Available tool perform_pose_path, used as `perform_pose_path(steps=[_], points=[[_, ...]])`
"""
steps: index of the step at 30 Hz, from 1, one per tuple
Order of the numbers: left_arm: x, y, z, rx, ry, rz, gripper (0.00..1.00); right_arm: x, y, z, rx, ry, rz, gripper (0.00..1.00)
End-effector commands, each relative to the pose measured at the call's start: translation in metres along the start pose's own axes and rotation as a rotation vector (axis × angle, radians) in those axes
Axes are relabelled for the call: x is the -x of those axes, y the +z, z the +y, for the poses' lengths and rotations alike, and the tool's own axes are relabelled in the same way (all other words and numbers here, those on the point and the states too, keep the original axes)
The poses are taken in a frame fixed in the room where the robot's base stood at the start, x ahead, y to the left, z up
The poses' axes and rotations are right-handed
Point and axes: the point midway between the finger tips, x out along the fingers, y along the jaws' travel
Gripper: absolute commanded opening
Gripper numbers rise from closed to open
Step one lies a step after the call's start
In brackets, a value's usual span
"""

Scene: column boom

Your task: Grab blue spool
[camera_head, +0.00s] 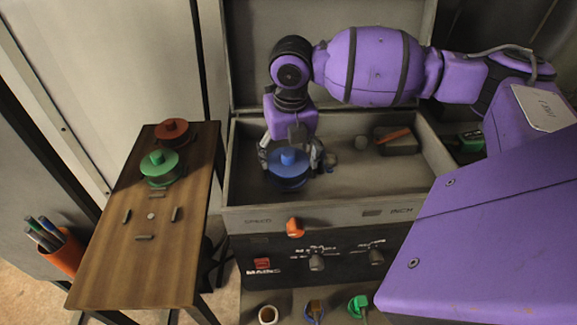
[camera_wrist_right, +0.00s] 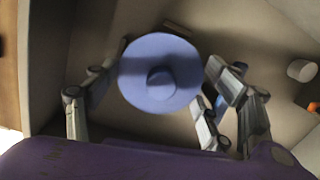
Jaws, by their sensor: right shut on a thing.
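The blue spool (camera_head: 289,168) is a round disc with a knob on top, at the left end of the open grey bin in the head view. My right gripper (camera_head: 290,158) reaches down over it from above, with fingers on both sides of it. In the right wrist view the blue spool (camera_wrist_right: 160,75) lies between the fingers of the right gripper (camera_wrist_right: 160,90). The right gripper is shut on the spool. The spool's underside is hidden. My left gripper is not in view.
A wooden table (camera_head: 120,270) left of the bin (camera_head: 330,205) carries a green spool (camera_head: 159,166) and a dark red spool (camera_head: 172,132). Small grey blocks lie near its middle. An orange pen cup (camera_head: 62,256) stands beside it. A grey block (camera_head: 396,141) lies in the bin's right part.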

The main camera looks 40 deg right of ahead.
Motion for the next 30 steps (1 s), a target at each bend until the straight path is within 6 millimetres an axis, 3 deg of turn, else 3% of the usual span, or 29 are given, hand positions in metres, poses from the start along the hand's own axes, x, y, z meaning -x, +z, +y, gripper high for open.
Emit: perform_pose_path(steps=[14, 21, 30], points=[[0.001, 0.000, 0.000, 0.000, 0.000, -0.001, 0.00, 0.008, 0.003, 0.001, 0.000, 0.003, -0.005, 0.12], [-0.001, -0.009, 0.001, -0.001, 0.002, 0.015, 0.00, 0.036, 0.006, 0.001, -0.001, 0.004, -0.008, 0.12], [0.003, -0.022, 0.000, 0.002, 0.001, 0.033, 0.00, 0.087, -0.028, 0.002, 0.002, 0.003, -0.009, 0.12]])
